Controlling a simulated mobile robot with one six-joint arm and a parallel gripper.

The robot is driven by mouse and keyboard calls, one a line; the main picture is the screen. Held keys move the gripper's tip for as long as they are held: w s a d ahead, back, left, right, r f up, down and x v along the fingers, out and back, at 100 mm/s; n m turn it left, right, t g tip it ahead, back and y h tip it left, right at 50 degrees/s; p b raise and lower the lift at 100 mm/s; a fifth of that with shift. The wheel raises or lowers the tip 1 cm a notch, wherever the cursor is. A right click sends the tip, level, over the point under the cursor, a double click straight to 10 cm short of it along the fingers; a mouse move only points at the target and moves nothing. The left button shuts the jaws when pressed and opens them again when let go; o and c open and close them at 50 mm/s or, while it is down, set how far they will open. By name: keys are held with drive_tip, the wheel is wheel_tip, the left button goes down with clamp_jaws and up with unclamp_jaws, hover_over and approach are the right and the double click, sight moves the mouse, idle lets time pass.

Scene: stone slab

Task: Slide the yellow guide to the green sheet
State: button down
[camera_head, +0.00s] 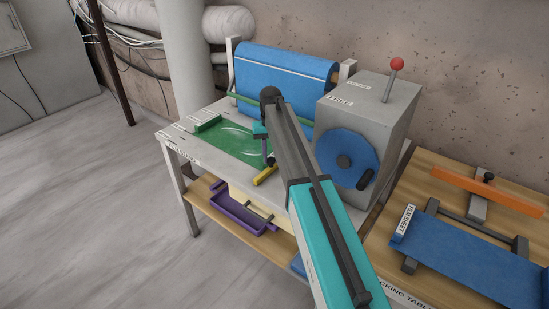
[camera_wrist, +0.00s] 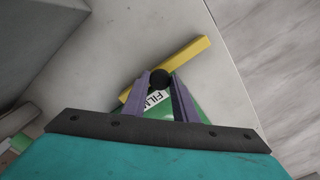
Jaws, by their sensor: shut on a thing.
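The yellow guide (camera_head: 265,176) is a short bar on the grey slab top, near its front edge. It shows in the wrist view (camera_wrist: 190,56) as a slanted bar with a black knob (camera_wrist: 160,78). My gripper (camera_wrist: 161,86) has its two purple fingers shut on that knob. In the head view my gripper (camera_head: 268,158) is just above the guide, partly hidden by my arm. The green sheet (camera_head: 232,140) lies flat on the slab, left of and behind the guide. In the wrist view, green and a printed label (camera_wrist: 155,99) show below the guide; I cannot tell if they touch.
A blue roll (camera_head: 280,75) stands behind the sheet. A grey machine (camera_head: 375,105) with a blue wheel (camera_head: 345,158) and red-knobbed lever (camera_head: 397,64) stands right. A purple tray (camera_head: 240,214) is on the lower shelf. A wooden table at right holds a blue sheet (camera_head: 465,262) and orange bar (camera_head: 490,190).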

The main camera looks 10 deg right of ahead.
sight(271, 159)
drive_tip(key=c, duration=1.4)
unclamp_jaws()
drive_tip(key=shift+c, duration=0.2)
wheel_tip(271, 159, up, 14)
drive_tip(key=p, duration=0.7)
drive_tip(key=shift+f, duration=0.15)
